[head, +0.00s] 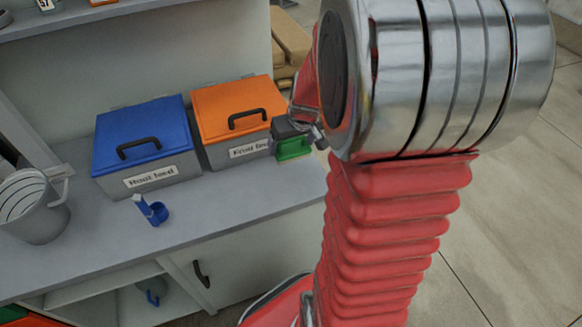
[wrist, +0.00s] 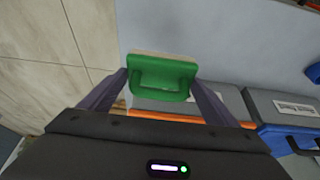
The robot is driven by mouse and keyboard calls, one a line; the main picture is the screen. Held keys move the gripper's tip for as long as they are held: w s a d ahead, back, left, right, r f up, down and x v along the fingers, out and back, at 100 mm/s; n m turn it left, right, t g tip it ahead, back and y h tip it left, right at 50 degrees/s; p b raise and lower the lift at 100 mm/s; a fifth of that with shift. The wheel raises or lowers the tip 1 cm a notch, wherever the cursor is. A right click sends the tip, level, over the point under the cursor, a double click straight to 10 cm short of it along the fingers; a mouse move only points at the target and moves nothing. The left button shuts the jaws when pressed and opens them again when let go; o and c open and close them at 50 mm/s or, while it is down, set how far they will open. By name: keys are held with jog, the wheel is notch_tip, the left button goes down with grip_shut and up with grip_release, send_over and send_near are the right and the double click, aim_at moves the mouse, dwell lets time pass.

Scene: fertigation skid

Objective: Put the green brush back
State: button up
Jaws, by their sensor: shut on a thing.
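My gripper (head: 291,143) is shut on the green brush (head: 293,149) at the right end of the grey counter, just beside the orange-lidded box. In the wrist view the green brush (wrist: 162,76) sits between the two fingers of my gripper (wrist: 160,84), with its handle loop facing the camera and a pale edge along its far side. In the head view my arm covers the area to the right of the brush. I cannot tell whether the brush touches the counter.
An orange-lidded box (head: 236,112) and a blue-lidded box (head: 141,140) labelled "Root feed" stand on the counter (head: 225,200). A small blue item (head: 153,211) lies in front, and a grey jug (head: 36,205) stands at left. The counter front is mostly clear.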

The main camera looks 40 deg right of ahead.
aim_at(293, 151)
jog(key=shift+f, duration=2.25)
jog(key=shift+f, duration=1.9)
jog(key=o, duration=1.1)
jog(key=shift+r, duration=0.1)
jog(key=shift+v, duration=6)
